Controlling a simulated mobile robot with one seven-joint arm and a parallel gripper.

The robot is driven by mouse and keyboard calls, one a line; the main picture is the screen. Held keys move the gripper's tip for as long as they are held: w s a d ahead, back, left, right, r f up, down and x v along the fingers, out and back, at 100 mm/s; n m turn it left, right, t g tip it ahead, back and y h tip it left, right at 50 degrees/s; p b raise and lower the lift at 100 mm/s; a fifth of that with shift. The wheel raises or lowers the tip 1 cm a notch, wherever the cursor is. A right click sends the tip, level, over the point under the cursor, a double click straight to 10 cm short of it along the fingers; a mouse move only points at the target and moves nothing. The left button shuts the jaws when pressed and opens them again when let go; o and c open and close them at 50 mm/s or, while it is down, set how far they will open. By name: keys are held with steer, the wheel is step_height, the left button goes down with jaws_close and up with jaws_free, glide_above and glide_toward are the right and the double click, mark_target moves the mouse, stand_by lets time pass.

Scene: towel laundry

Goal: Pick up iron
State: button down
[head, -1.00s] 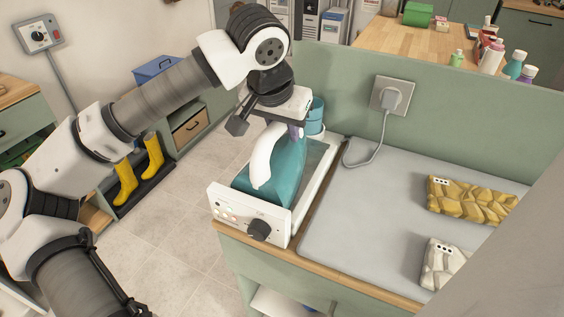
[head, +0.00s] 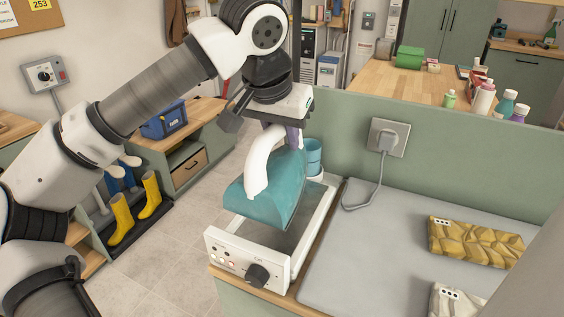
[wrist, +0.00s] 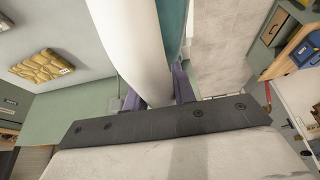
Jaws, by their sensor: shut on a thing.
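The iron (head: 270,192) is teal with a white handle (head: 262,160). In the head view it is raised above the white iron base (head: 235,255), which has a dark knob and stands at the left end of the counter. My gripper (head: 285,138) is shut on the iron's handle from above; its fingertips are partly hidden in the head view. In the wrist view my gripper's purple fingers (wrist: 158,88) sit on both sides of the white handle, with the teal body (wrist: 172,25) behind it.
A grey ironing surface (head: 370,240) lies right of the base, with a folded yellow patterned towel (head: 475,242) and a white patterned one (head: 455,302). A plugged-in socket (head: 388,138) is on the green partition.

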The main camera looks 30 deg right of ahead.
step_height(320, 180, up, 13)
steer(key=shift+f, duration=0.2)
